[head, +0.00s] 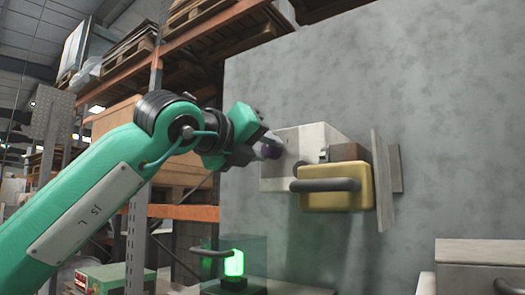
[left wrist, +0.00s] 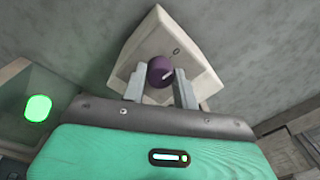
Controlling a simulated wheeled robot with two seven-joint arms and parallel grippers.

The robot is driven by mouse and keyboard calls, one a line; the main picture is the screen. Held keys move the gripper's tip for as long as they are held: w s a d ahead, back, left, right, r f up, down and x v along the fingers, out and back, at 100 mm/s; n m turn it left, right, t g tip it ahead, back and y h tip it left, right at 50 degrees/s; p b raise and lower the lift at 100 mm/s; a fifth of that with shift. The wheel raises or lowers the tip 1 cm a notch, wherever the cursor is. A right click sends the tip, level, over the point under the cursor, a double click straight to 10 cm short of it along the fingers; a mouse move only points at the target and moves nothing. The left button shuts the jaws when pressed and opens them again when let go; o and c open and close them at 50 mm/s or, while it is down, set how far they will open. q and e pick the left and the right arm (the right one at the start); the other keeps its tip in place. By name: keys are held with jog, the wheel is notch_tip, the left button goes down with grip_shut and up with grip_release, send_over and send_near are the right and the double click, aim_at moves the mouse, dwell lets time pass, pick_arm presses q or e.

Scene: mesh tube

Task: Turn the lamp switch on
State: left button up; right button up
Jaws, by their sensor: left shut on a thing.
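The lamp switch is a purple round knob (head: 271,149) on a pale, wedge-shaped box (head: 318,138) fixed to the grey wall. My left gripper (head: 262,150) comes from the left and is shut on the knob, one finger on each side. A lamp (head: 234,263) glows bright green below, inside a clear cover; it also shows in the left wrist view (left wrist: 38,108). My right gripper is not in view.
A yellow block with a dark handle (head: 333,198) sticks out just right of and below the switch box. A flat grey plate (head: 383,180) stands beside it. Pallet racks (head: 185,213) stand behind on the left. The wall (head: 440,120) at the right is bare.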

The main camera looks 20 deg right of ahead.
pick_arm(q)
jog(key=shift+f+m+b, duration=0.1)
jog(key=shift+m+b, duration=0.55)
jog(key=shift+m, duration=0.45)
jog(key=m+b, duration=0.1)
jog(key=m, duration=0.1)
jog(key=shift+m+y, duration=0.3)
jog(key=shift+m, duration=0.1)
jog(key=m, duration=0.5)
jog(key=shift+s+r+b, duration=0.1)
jog(key=shift+r+b, duration=0.1)
jog(key=shift+b, duration=0.1)
jog(key=shift+m, duration=0.3)
jog(key=o, duration=1)
jog(key=shift+c, duration=0.2)
